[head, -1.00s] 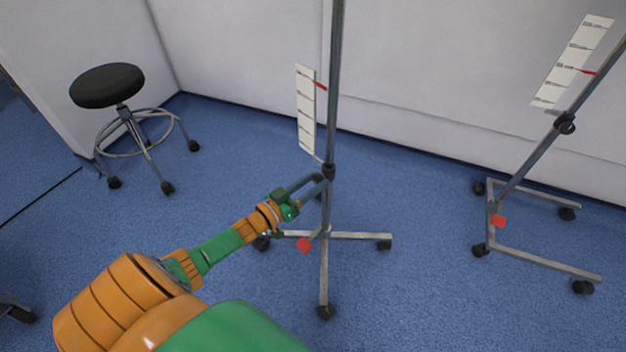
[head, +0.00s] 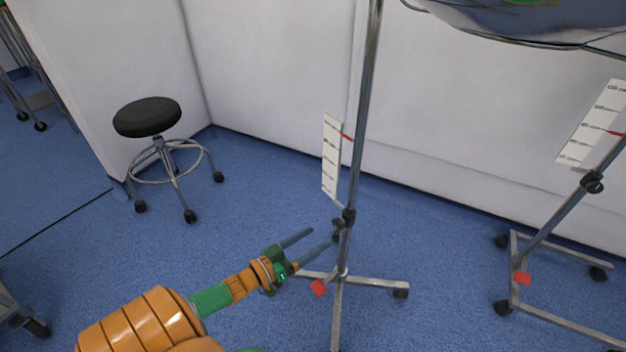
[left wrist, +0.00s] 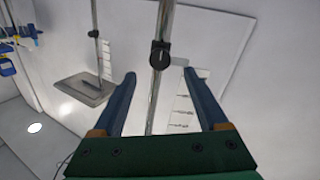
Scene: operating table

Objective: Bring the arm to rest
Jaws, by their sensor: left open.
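My left arm, orange and green, comes in from the lower left of the head view. Its gripper (head: 314,246) is open, with two dark fingers apart and nothing between them. The fingertips point at the nearer metal pole stand (head: 358,160), close to its black clamp knob (head: 348,217); a small gap appears to remain. In the left wrist view the open fingers (left wrist: 158,88) show on either side of the pole, which stands beyond them. My right gripper is not in view.
A second wheeled stand (head: 553,230) is at the right. A black stool (head: 148,117) stands at the left by the white wall (head: 270,70). A scale card (head: 331,157) hangs beside the near pole. Blue floor (head: 250,215) is clear between stool and stand.

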